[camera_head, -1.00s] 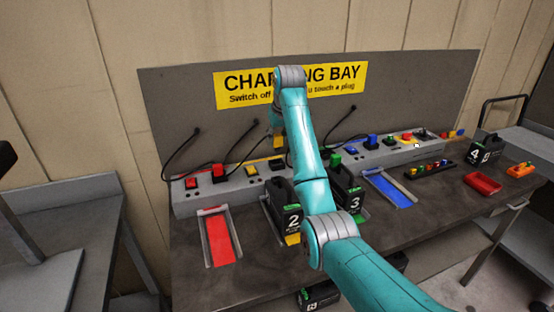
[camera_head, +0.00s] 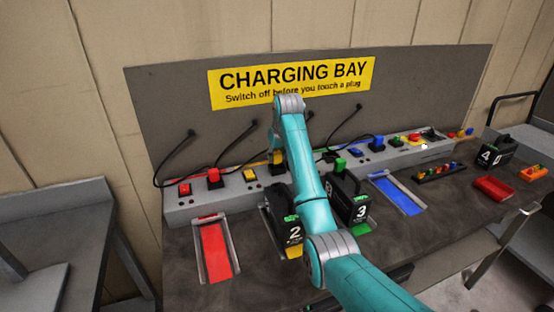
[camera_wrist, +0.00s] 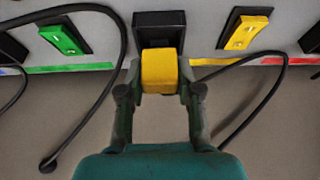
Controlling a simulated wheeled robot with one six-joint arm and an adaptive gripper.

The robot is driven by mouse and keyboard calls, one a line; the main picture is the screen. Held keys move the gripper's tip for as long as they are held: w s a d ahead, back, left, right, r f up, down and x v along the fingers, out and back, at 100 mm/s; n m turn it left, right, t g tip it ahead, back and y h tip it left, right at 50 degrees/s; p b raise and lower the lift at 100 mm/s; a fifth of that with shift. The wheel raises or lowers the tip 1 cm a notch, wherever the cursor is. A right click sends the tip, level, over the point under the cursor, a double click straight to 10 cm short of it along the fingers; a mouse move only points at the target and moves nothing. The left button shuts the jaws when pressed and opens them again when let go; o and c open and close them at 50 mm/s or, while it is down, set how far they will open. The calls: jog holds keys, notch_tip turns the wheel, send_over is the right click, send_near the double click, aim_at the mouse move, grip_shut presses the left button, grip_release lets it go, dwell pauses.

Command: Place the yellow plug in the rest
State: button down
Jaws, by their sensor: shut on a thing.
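The yellow plug (camera_wrist: 160,72) is between the two fingers of my gripper (camera_wrist: 160,84) in the wrist view. A black block with a raised rim (camera_wrist: 158,18), which looks like the rest, is right beyond the plug. The plug overlaps its near edge in the picture; I cannot tell whether it is seated. In the head view the yellow plug (camera_head: 277,157) shows beside my arm, low at the grey charging strip (camera_head: 230,188). My arm hides much of the gripper there. The yellow switch (camera_wrist: 246,32) is right of the block in the wrist view.
A black cable (camera_wrist: 108,105) loops beside the gripper in the wrist view. A green switch (camera_wrist: 64,36) is left of the block. Battery 2 (camera_head: 292,232) and battery 3 (camera_head: 358,208) stand below my arm. A red plug (camera_head: 214,177) is further left.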

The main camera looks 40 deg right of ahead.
jog(key=shift+f, duration=0.9)
jog(key=shift+f, duration=0.15)
jog(key=c, duration=0.8)
grip_release()
jog(key=shift+o, duration=0.2)
